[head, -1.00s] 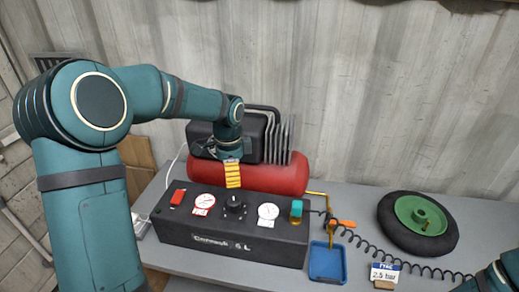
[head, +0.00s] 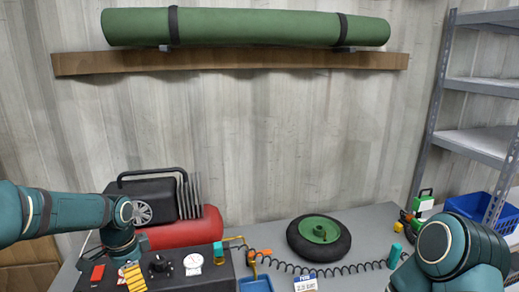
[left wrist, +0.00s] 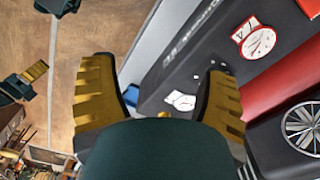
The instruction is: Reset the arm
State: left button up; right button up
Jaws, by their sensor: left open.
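My left gripper (head: 134,277) is open, with yellow ribbed fingers. In the head view it shows over the black control box (head: 216,272), between the red switch (head: 97,273) and the black dial (head: 160,264). In the left wrist view its two fingers (left wrist: 160,95) are apart with nothing between them. The wrist view also shows the box's dark panel and a round gauge (left wrist: 258,42). A yellow finger on a dark mount, apparently my right gripper (left wrist: 33,74), shows at that view's left; its opening is unclear. My right arm (head: 445,250) is at the head view's lower right.
A red compressor tank (head: 185,230) stands behind the box. A wheel with a green hub (head: 319,231), a coiled black hose (head: 345,268), a blue tray (head: 256,284) and a small sign (head: 305,283) are on the table. A metal shelf (head: 478,142) stands at the right.

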pick_arm(q)
jog(key=d+f+n+h, duration=0.1)
jog(key=d+f, duration=0.4)
jog(key=f, duration=0.2)
jog(key=d+f+n+h, duration=0.1)
jog(key=d+f+n, duration=0.1)
jog(key=d+f, duration=0.3)
jog(key=s+d+f+n+t+b, duration=0.1)
jog(key=s+d+f+n, duration=0.3)
jog(key=s+f, duration=0.3)
jog(key=s+d+f+n+h+b, duration=0.1)
jog(key=s+d+f+n, duration=0.4)
jog(key=s+f, duration=0.3)
notch_tip(320, 180, down, 2)
jog(key=shift+s+d+t+h+b, duration=0.3)
jog(key=shift+d+t+b, duration=0.1)
jog(key=shift+d, duration=0.45)
pick_arm(e)
jog(key=f, duration=0.3)
jog(key=shift+w+a+f, duration=0.1)
jog(key=shift+w+f, duration=0.1)
jog(key=shift+w, duration=0.05)
pick_arm(q)
jog(key=shift+w+d, duration=0.1)
